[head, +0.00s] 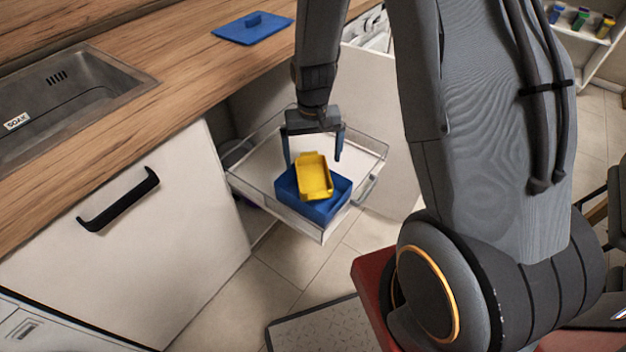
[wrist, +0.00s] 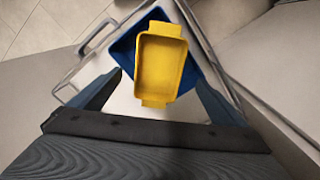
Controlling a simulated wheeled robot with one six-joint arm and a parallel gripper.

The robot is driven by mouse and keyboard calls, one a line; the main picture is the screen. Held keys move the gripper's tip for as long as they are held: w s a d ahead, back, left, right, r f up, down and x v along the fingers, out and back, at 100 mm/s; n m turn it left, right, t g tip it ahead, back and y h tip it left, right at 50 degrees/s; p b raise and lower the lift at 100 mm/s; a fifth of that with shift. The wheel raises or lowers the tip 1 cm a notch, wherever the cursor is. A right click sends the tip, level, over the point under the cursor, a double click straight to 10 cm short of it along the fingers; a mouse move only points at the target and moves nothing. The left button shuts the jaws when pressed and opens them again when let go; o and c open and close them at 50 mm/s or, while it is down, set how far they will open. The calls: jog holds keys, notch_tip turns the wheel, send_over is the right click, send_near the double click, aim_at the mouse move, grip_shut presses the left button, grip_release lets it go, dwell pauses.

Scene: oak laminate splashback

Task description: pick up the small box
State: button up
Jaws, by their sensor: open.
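The small box is yellow and open-topped, with a tab at each end (head: 315,178). It sits tilted in the larger blue box (head: 318,211), which stands in the pulled-out clear-walled drawer (head: 258,188). In the wrist view the yellow box (wrist: 161,66) lies ahead of my gripper, with the blue box (wrist: 122,48) around and under it. My gripper (head: 313,162) is open and empty, pointing down into the drawer just behind the yellow box. Its two fingers (wrist: 160,88) flank the near end of the yellow box in the wrist view.
A sink (head: 65,85) is at the left. A white cabinet door with a black handle (head: 118,200) is left of the drawer. Tiled floor lies in front.

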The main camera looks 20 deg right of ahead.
aim_at(313, 181)
jog(key=shift+w+d+f+p, duration=0.15)
jog(key=shift+f+p, duration=0.1)
jog(key=shift+f, duration=1.85)
jog(key=shift+w+f+p, duration=0.1)
jog(key=shift+f+p, duration=0.1)
jog(key=shift+f, duration=1.9)
jog(key=c, duration=1.3)
jog(key=shift+o, duration=0.2)
